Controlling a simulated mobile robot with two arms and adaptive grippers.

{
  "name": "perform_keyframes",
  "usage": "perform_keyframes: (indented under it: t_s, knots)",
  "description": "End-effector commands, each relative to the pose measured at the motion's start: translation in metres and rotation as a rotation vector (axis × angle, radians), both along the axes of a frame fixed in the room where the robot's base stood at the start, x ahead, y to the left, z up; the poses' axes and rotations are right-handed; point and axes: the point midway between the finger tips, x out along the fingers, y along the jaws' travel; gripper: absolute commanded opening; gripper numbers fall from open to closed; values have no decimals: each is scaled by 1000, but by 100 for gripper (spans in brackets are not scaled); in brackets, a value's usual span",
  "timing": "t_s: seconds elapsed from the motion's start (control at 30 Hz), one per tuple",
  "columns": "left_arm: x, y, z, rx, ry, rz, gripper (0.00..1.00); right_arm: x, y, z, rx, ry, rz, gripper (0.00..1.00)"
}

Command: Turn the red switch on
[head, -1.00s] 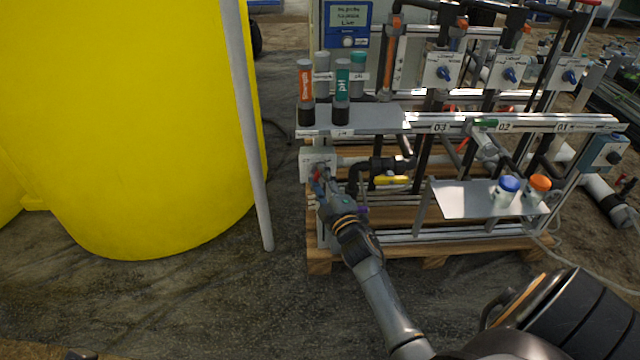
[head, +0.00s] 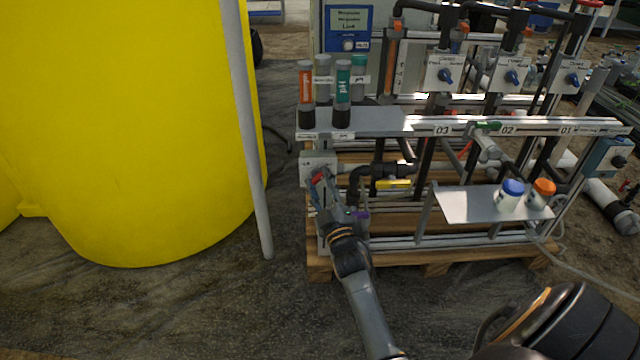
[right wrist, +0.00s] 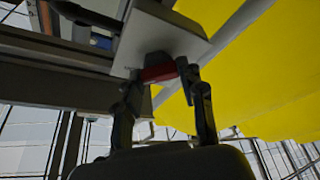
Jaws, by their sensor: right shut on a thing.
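The red switch (head: 318,175) sits on a small light grey box (head: 318,160) at the left end of the skid, below the shelf with the probes. In the right wrist view the red switch (right wrist: 158,73) is a short red bar on the grey box (right wrist: 165,36). My right gripper (head: 322,183) reaches up to it from below. In the right wrist view its fingers (right wrist: 160,85) stand on both sides of the red bar and are shut on it. The fingertips partly hide the switch in the head view. My left gripper is not in view.
A yellow tank (head: 130,130) and a pale upright pole (head: 246,130) stand to the left. A yellow-handled valve (head: 393,184) on black pipe is just right of the switch. A metal shelf (head: 465,204) holds two capped bottles. Probes (head: 306,95) stand above.

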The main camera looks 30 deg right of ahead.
Motion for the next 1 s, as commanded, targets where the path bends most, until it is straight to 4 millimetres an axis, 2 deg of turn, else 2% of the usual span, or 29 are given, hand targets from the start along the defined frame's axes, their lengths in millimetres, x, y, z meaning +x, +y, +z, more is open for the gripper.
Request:
perform_keyframes:
  t_s: [0.23,0.27,0.33,0.37,0.67,0.77,0.87,1.0]
  knots:
    - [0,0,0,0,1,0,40,0,0,-1,4,2,-1,8]
    - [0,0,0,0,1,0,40,0,0,-1,4,2,-1,45]
    - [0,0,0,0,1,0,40,0,0,-1,4,3,0,60]
    - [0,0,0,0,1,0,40,0,0,-1,3,2,-1,62]
    - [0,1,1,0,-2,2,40,-1,0,-1,1,1,0,62]
    - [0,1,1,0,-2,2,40,-7,2,-3,1,1,0,62]
    - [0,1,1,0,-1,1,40,-20,6,-8,2,4,0,62]
    - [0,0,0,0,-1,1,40,-48,13,-16,3,5,-1,62]
